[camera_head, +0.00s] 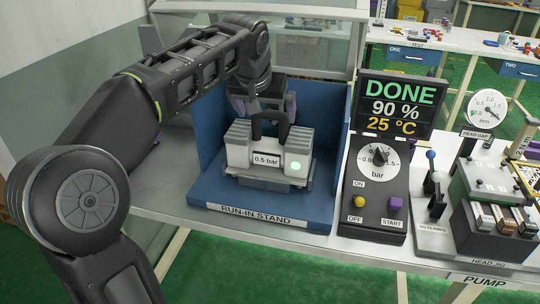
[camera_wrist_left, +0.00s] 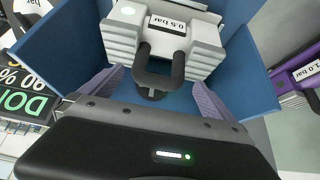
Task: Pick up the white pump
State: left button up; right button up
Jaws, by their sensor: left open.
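The white pump (camera_head: 240,150) sits upright in the blue run-in stand (camera_head: 325,203). It has a black loop handle on top, a "0.5 bar" label and a lit green round spot on its front. My left gripper (camera_head: 264,107) is above and just behind the pump, with its fingers apart. In the left wrist view the gripper (camera_wrist_left: 158,80) shows two purple-grey fingers, one on each side of the black handle (camera_wrist_left: 160,70), apart from it. The white pump body (camera_wrist_left: 122,40) lies beyond them. My right gripper is not in view.
Right of the stand is a control box (camera_head: 375,185) with a dial, under a screen (camera_head: 398,104) reading DONE, 90 %, 25 °C. A head jig (camera_head: 490,210) stands farther right. The stand's blue walls rise behind and beside the pump. A purple "1.0 bar" unit (camera_wrist_left: 300,72) shows in the wrist view.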

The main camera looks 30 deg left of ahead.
pick_arm(q)
send_over(269, 142)
jog(key=shift+s+f, duration=0.1)
jog(key=shift+f, duration=2.25)
jog(key=shift+c, duration=0.6)
jog(key=c, duration=1.6)
jog(key=shift+r, duration=0.2)
jog(key=shift+c, duration=0.6)
